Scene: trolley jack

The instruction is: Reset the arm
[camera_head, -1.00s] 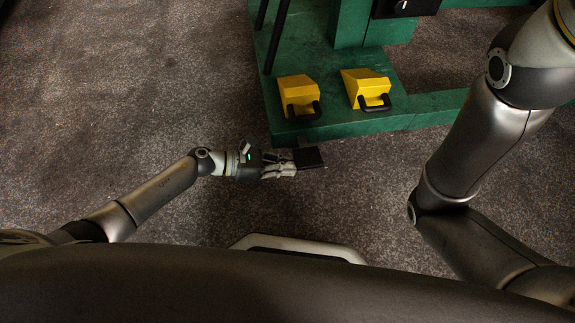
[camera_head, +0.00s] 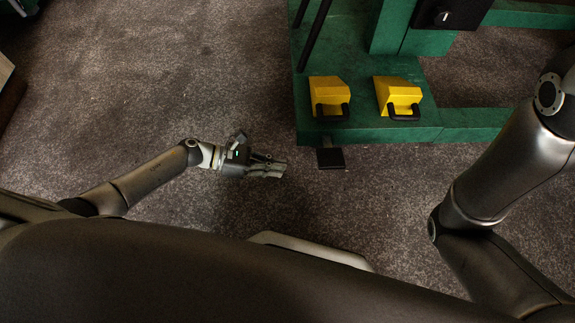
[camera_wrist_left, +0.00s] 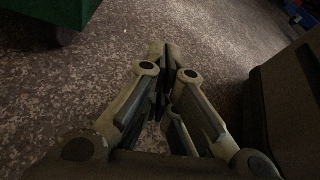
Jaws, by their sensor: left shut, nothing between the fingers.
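My left gripper (camera_head: 282,170) is shut and empty, with its fingertips together over the floor. In the head view it points right, just left of a small dark pedal (camera_head: 330,158) that juts from the front edge of the green frame (camera_head: 370,135). A gap shows between the fingertips and the pedal. In the left wrist view the closed fingers (camera_wrist_left: 165,60) reach out above the speckled floor with nothing between them. My right arm shows at the right of the head view, but its gripper is out of view.
Two yellow wedge blocks with black handles, the left one (camera_head: 329,92) and the right one (camera_head: 396,95), sit on the green base. A black box (camera_head: 450,14) is at the top right. Open carpeted floor (camera_head: 120,100) lies left of the frame.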

